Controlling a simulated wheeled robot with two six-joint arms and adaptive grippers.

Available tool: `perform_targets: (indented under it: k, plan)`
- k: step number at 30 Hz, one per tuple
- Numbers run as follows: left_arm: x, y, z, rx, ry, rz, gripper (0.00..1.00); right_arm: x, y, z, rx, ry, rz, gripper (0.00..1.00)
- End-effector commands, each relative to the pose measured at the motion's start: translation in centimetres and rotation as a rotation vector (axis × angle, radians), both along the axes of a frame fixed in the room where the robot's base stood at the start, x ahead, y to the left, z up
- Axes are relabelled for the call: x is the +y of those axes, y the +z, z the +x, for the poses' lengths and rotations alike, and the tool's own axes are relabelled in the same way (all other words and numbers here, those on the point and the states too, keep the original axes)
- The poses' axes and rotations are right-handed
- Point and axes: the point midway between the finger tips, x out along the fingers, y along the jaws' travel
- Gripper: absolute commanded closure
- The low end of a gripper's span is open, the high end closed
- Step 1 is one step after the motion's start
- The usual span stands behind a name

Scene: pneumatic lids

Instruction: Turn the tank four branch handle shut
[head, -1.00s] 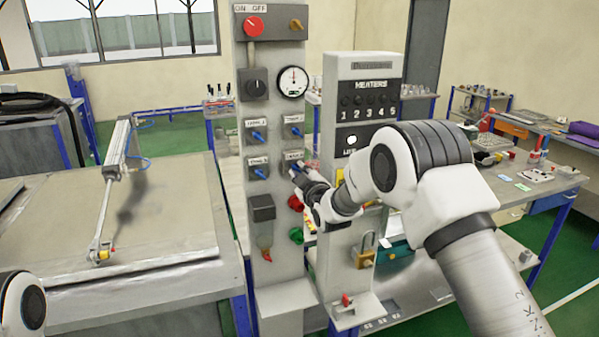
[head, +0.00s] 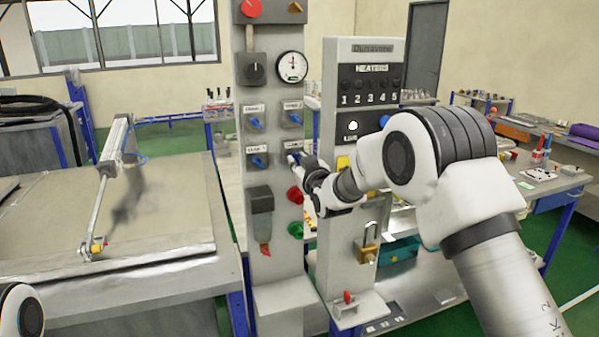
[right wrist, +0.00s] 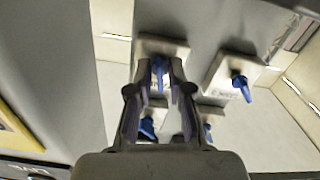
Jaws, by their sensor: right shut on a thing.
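Tank four's branch handle, the blue lower-right one of a block of blue handles on the grey column, is mostly hidden by my right gripper (head: 298,158) in the head view. In the right wrist view the blue handle (right wrist: 159,70) stands between the two fingertips, in front of its pale plate. My right gripper is shut on it. The other blue handles are the upper left (head: 256,123), upper right (head: 293,118) and lower left (head: 259,161). The small labels are hard to read. My left gripper is out of view.
The column (head: 275,280) also carries a gauge (head: 291,66), a red button (head: 295,195) and a green button (head: 296,230) just below the handles. A heater panel (head: 365,70) with a padlock (head: 368,254) stands close on the right.

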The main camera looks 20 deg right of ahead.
Motion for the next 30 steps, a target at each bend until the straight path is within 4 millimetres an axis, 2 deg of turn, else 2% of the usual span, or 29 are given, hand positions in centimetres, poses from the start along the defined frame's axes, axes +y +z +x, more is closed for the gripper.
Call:
perform_targets:
  k: [1,12,30]
  plan:
    - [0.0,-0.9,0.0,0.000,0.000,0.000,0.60,0.0,0.4,0.1,-0.016,0.000,0.043,1.00]
    - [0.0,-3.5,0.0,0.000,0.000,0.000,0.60,0.0,0.7,0.1,-0.006,0.002,0.394,1.00]
    - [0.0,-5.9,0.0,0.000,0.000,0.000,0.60,-0.1,0.9,0.1,0.012,0.004,0.903,1.00]
